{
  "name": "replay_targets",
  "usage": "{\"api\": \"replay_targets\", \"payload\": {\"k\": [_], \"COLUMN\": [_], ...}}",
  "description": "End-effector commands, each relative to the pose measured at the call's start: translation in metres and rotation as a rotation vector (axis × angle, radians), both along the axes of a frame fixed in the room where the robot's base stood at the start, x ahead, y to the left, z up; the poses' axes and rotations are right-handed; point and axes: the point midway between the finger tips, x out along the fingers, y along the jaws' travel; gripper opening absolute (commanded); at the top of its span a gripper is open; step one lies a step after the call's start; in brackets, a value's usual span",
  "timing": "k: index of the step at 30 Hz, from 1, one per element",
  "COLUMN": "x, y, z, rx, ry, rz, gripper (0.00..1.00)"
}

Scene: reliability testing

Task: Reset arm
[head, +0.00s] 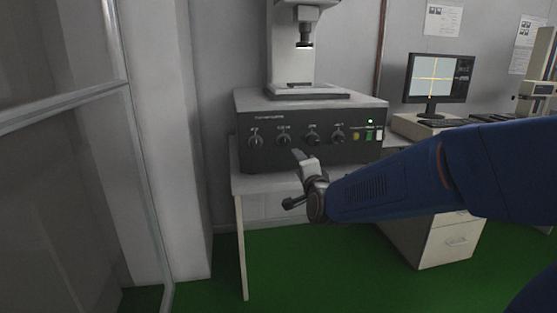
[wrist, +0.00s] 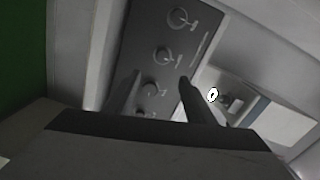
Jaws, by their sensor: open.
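My blue arm (head: 390,185) reaches in from the right in the head view. My gripper (head: 298,178) is in front of the dark control box (head: 265,155), near its lower front edge. In the wrist view the two fingers of my gripper (wrist: 158,95) stand apart with nothing held between them. The panel with its row of knobs (wrist: 168,55) lies beyond the fingers. I cannot tell whether a finger touches the panel.
The control box carries a column instrument (head: 297,45) and stands on a white table (head: 240,186). A monitor (head: 438,78) and drawer cabinet (head: 445,240) are at the right. A framed glass panel (head: 60,110) is at the left. Green floor (head: 290,275) is open in front.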

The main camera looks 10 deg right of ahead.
Motion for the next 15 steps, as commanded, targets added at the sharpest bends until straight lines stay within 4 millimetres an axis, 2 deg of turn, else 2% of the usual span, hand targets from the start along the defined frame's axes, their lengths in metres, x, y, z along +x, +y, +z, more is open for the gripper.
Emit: {"api": "replay_targets", "payload": {"k": [5, 11, 15], "x": [-0.028, -0.085, -0.133], "y": [-0.003, -0.010, -0.018], "z": [-0.009, -0.036, -0.056], "rx": [-0.141, -0.396, -0.573], "ry": [0.113, 0.308, 0.438], "rz": [0.049, 0.159, 0.252], "gripper": [0.49, 0.49, 0.49]}}
